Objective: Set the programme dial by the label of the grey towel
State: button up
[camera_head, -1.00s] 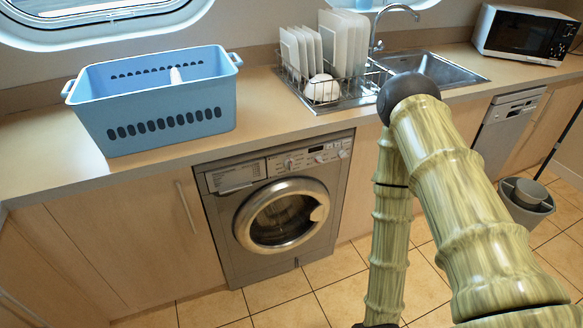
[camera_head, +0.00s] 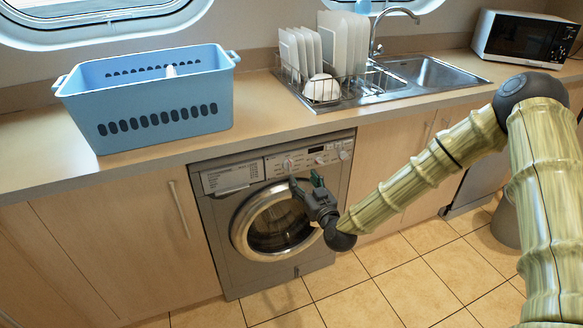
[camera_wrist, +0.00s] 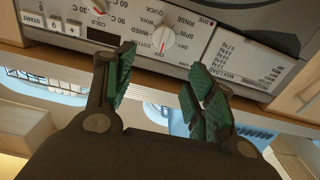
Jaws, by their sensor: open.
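The programme dial (camera_wrist: 164,39) is a white knob with a red mark, set in the washing machine's grey panel. In the wrist view the panel appears upside down. Words such as QUICK, RINSE and SPIN ring the dial; its exact setting is hard to read. In the head view the dial (camera_head: 288,164) is small, just above my gripper (camera_head: 304,182). In the wrist view my gripper (camera_wrist: 163,72) is open and empty, its green-padded fingers spread on either side of the dial's line, apparently short of it. No grey towel or its label is visible.
A temperature knob (camera_wrist: 99,6) and a display (camera_wrist: 101,37) sit beside the dial. A printed plate (camera_wrist: 243,58) is on the drawer. The round door (camera_head: 275,222) is shut. A blue basket (camera_head: 150,118) holding something white and a dish rack (camera_head: 318,98) stand on the worktop.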

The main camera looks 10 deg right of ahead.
aim_at(291, 164)
jog(key=x, duration=1)
jog(key=shift+s+f+p, duration=0.1)
jog(key=shift+p, duration=0.25)
jog(key=c, duration=1)
